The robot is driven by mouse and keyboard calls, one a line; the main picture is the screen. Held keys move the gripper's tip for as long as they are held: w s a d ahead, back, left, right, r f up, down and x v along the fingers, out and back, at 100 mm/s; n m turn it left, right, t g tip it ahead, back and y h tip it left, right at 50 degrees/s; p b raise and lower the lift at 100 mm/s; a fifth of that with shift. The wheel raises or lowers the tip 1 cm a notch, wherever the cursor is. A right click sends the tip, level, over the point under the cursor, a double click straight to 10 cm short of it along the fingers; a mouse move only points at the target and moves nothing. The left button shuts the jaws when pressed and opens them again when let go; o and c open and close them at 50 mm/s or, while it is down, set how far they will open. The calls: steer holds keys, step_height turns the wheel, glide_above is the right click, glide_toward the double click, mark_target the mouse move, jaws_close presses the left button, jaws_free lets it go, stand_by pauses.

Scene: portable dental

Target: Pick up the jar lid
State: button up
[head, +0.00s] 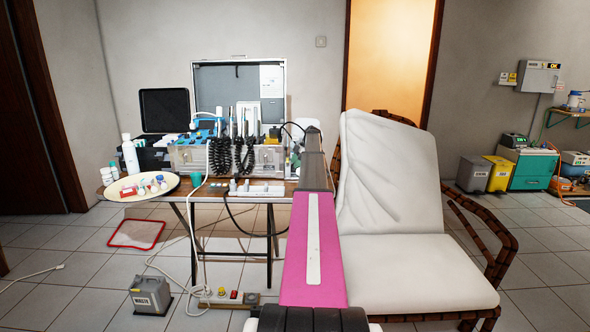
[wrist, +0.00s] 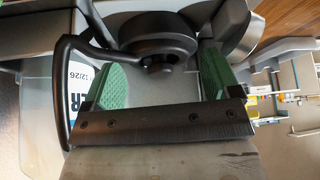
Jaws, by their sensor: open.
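I cannot single out the jar lid for certain in either view. In the wrist view my gripper (wrist: 161,74) is open, with a green-padded finger on each side of an empty gap. A round black part with a small knob (wrist: 158,35) lies just beyond the gap; I cannot tell whether it is a lid. In the head view my pink arm reaches forward past the right end of the folding table (head: 232,198), and it hides my gripper. Small jars with coloured tops (head: 142,188) stand on a round tray (head: 119,195) at the table's left end.
A metal dental case (head: 188,156) with black coiled hoses fills the table's middle. A white bottle (head: 130,155) stands left of it. A white reclining chair (head: 410,270) is close on the right. A grey box (head: 151,297) and a power strip (head: 228,297) with cables lie on the floor.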

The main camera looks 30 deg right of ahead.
steer(key=shift+x, duration=0.75)
steer(key=c, duration=0.5)
steer(key=shift+r, duration=0.1)
step_height(320, 180, up, 10)
steer(key=shift+f, duration=0.1)
